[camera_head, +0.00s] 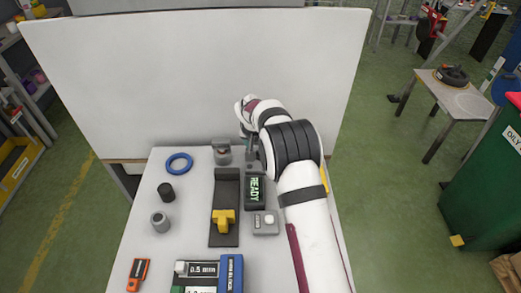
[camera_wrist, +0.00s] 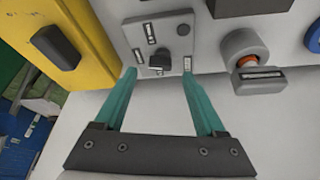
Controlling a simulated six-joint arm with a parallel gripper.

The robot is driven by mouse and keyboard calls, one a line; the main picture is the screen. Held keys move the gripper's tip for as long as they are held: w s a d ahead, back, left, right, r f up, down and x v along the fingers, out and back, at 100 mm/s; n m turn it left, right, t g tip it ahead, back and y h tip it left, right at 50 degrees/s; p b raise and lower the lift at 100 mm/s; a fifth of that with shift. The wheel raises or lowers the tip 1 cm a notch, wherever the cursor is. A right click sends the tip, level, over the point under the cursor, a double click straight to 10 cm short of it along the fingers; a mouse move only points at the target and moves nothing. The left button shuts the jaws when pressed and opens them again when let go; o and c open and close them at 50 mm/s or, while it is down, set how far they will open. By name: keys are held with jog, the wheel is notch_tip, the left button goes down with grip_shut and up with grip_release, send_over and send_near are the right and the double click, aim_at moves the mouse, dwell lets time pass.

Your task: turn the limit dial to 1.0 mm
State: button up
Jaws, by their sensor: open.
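The limit dial (camera_wrist: 159,61) is a small dark knob on a grey panel (camera_wrist: 166,25) in the wrist view. Small white labels sit to its left, upper left and right; their print is too small to read, so I cannot tell its setting. My gripper (camera_wrist: 158,72) is open and empty, with one teal finger on each side of the knob. The fingertips look close to the panel; I cannot tell whether they touch the knob. In the head view my gripper (camera_head: 245,134) is at the table's far end, largely hidden by my arm.
A yellow box (camera_wrist: 88,25) with a dark knob stands left of the panel in the wrist view, and a grey cylinder (camera_wrist: 238,46) stands right. In the head view, a READY display (camera_head: 255,191), a dark track (camera_head: 226,190) and a blue ring (camera_head: 179,157) lie nearby. A white board (camera_head: 200,70) stands behind.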

jog(key=x, duration=0.3)
jog(key=shift+f, duration=0.15)
grip_shut()
